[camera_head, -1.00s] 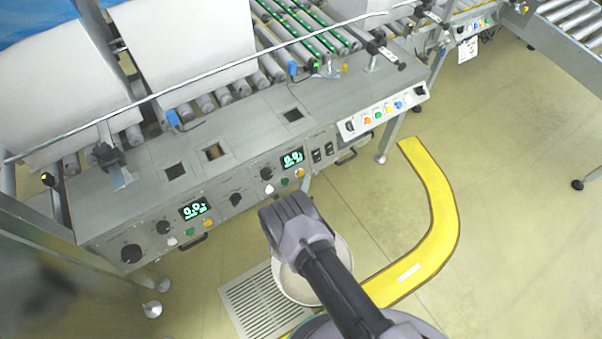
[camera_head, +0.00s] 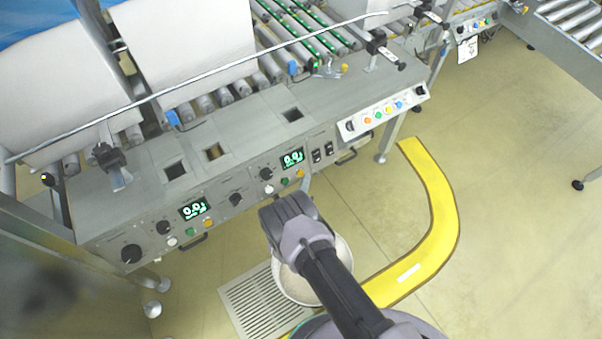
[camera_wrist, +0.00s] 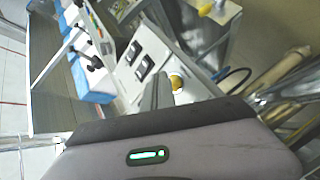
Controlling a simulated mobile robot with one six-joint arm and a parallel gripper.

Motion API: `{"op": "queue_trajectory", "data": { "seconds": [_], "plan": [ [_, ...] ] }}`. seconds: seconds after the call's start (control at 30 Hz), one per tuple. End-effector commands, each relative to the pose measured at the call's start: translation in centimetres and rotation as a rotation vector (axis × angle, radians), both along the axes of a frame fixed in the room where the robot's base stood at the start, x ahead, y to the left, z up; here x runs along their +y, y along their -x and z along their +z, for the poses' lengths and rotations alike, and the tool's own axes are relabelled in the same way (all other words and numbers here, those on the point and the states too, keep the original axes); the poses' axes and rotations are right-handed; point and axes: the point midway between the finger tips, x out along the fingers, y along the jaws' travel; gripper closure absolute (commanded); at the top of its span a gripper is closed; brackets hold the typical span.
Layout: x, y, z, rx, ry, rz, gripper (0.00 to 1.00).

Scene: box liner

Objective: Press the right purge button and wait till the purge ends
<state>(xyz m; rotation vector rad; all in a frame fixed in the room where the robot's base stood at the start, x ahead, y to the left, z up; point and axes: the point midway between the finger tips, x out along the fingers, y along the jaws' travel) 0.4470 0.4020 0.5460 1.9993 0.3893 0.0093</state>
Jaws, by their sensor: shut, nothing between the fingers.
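The right control panel on the machine's front has a lit green display (camera_head: 292,158), with a white button (camera_head: 269,188), a green button (camera_head: 285,181) and an orange-yellow button (camera_head: 300,173) below it. No label tells which is the purge button. My gripper's shut, empty fingers show in the wrist view (camera_wrist: 160,90), close beside an orange-yellow button (camera_wrist: 177,82); I cannot tell whether they touch it. In the head view my wrist is just below the right panel and the fingertips are hard to make out.
A left panel has its own display (camera_head: 194,208), knobs and buttons. A white bucket (camera_head: 343,252) stands on the floor below my arm, near a floor grate (camera_head: 250,302). A switch box (camera_head: 385,112) juts out at the right end.

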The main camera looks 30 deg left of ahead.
Motion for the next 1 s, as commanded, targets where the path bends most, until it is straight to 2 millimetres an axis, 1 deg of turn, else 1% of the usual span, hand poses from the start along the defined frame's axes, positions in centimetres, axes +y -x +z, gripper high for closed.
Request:
{"op": "queue_trajectory", "data": {
  "seconds": [0.37,0.67,1.0],
  "plan": [
    [0.00,0.00,0.00,0.000,0.000,0.000,1.00],
    [0.69,-0.36,-0.28,0.000,0.000,0.001,1.00],
    [0.75,-0.38,-0.30,0.000,0.000,0.000,1.00]
  ]
}}
